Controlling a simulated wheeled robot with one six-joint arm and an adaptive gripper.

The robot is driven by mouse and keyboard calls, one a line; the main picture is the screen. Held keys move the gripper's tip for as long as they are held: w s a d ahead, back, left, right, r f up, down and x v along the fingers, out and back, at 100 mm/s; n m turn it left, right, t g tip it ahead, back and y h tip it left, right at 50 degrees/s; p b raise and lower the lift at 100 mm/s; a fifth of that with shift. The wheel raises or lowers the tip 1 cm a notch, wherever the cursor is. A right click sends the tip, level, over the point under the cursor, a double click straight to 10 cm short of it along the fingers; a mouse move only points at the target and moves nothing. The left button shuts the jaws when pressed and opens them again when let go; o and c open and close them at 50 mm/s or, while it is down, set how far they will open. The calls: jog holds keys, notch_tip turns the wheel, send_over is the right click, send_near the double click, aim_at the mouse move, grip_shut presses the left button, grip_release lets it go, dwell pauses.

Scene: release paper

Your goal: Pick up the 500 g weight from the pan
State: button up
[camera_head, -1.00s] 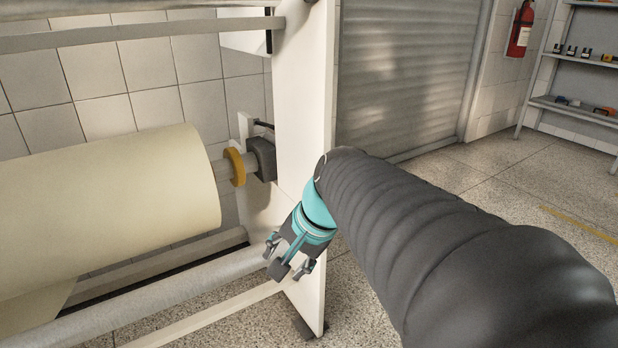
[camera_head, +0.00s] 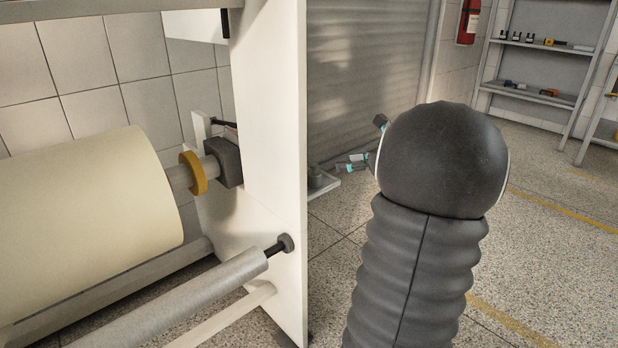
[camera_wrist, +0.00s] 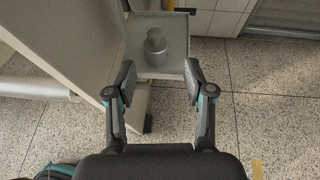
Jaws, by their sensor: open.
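The weight (camera_wrist: 155,46) is a small grey metal cylinder with a knob on top. It stands upright on the grey pan (camera_wrist: 173,70) in the wrist view. In the head view, the weight (camera_head: 318,172) shows only in part just past the white side panel, on the pan (camera_head: 325,188). My gripper (camera_wrist: 160,82) is open and empty, with one finger on each side of the pan's near part in the wrist view. The weight appears beyond the fingertips, between them, and apart from them. In the head view my arm hides most of the gripper (camera_head: 352,160).
The white side panel (camera_head: 272,150) of the roll stand rises beside the pan. A cream paper roll (camera_head: 90,225) lies to its left, with a grey bar (camera_head: 200,295) below. Shelves (camera_head: 545,70) stand at the back right. The floor (camera_head: 545,260) at right is clear.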

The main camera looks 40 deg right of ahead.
aim_at(314, 164)
jog(key=shift+a+b+x, duration=0.1)
jog(key=shift+a+x, duration=0.05)
jog(key=shift+x, duration=1.95)
jog(key=shift+a+b+x, duration=0.15)
jog(key=shift+x, duration=1.9)
jog(key=shift+a+b+x, duration=0.1)
jog(key=shift+a+x, duration=0.05)
jog(key=shift+x, duration=1.95)
jog(key=shift+s+f, duration=0.15)
jog(key=shift+c, duration=0.3)
grip_shut()
